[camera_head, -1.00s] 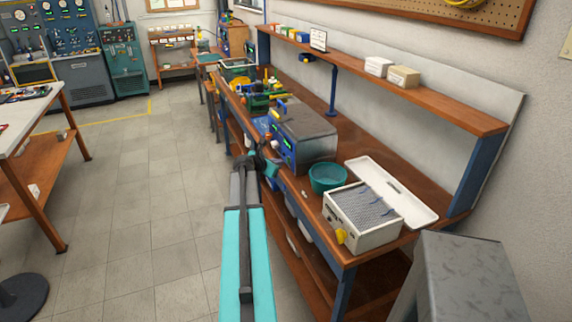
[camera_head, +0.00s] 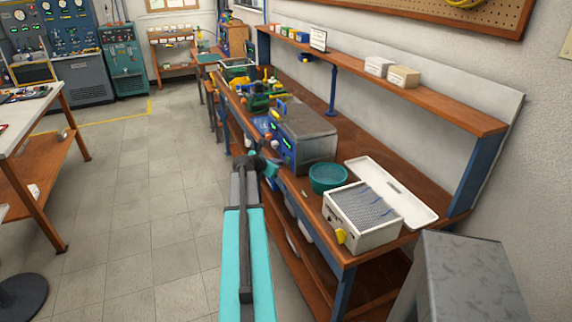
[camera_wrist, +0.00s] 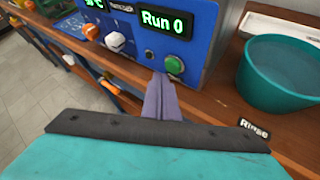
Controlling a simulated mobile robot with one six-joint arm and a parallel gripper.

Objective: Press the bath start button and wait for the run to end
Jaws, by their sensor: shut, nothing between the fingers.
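The bath (camera_head: 307,138) is a grey-topped box with a blue front panel, standing on the wooden bench. In the wrist view its blue panel (camera_wrist: 213,45) carries a lit display (camera_wrist: 166,20) reading "Run 0". A green round button (camera_wrist: 174,64) sits just below that display. A white knob (camera_wrist: 115,41) and an orange knob (camera_wrist: 90,30) are to the left. My gripper (camera_wrist: 160,80) is shut and empty, its fingertips close below and left of the green button. I cannot tell whether they touch the panel. In the head view my gripper (camera_head: 271,168) is in front of the bath.
A teal bowl (camera_head: 328,178) of liquid stands right of the bath, beside a "Rinse" label (camera_wrist: 254,130). A white box with a mesh top (camera_head: 362,215) and a white tray (camera_head: 395,190) are further right. A shelf (camera_head: 430,98) runs above the bench.

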